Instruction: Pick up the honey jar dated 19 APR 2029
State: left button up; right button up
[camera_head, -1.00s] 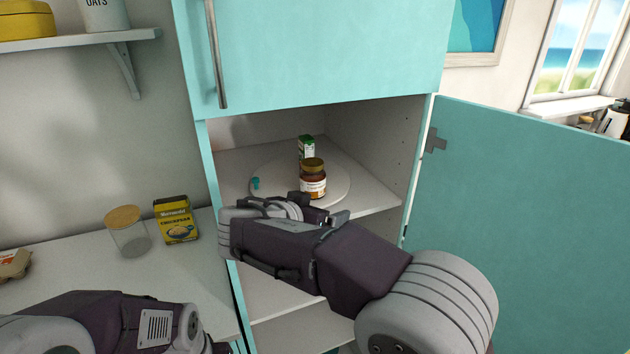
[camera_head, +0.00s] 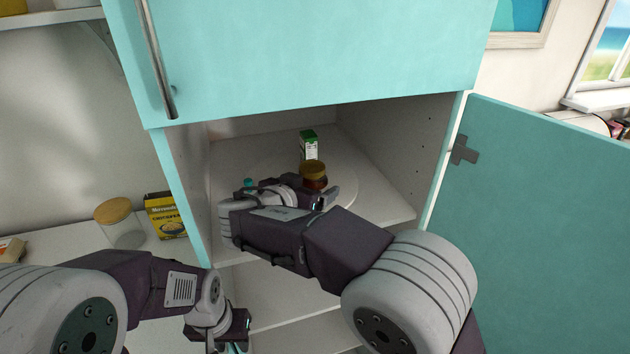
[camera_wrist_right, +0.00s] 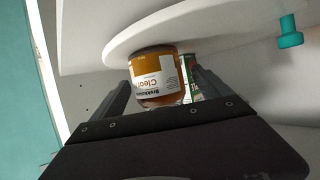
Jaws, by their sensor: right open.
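My right gripper (camera_head: 326,197) is open at the front of the jar. In its wrist view the two fingers lie on either side of the jar, and I cannot tell whether they touch it. My left gripper (camera_head: 228,343) is low by the counter edge, cut off by the frame, its opening unclear.
A green and white carton (camera_head: 309,146) stands just behind the jar. A small teal peg (camera_head: 248,183) is on the turntable's left. The cupboard's side wall (camera_head: 183,190) and open teal door (camera_head: 550,220) flank the space. A lidded glass jar (camera_head: 121,226) and yellow box (camera_head: 165,215) are on the counter.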

aim_at(317, 183)
jog(key=shift+p+x, duration=0.85)
jog(key=shift+x, duration=0.35)
jog(key=shift+w+d+f, duration=0.1)
jog(key=shift+w+d, duration=0.15)
jog(key=shift+w, duration=0.05)
jog(key=shift+w+f, duration=0.15)
jog(key=shift+w+d+f, duration=0.2)
jog(key=shift+w, duration=0.05)
jog(key=shift+s+a+r, duration=0.1)
grip_shut()
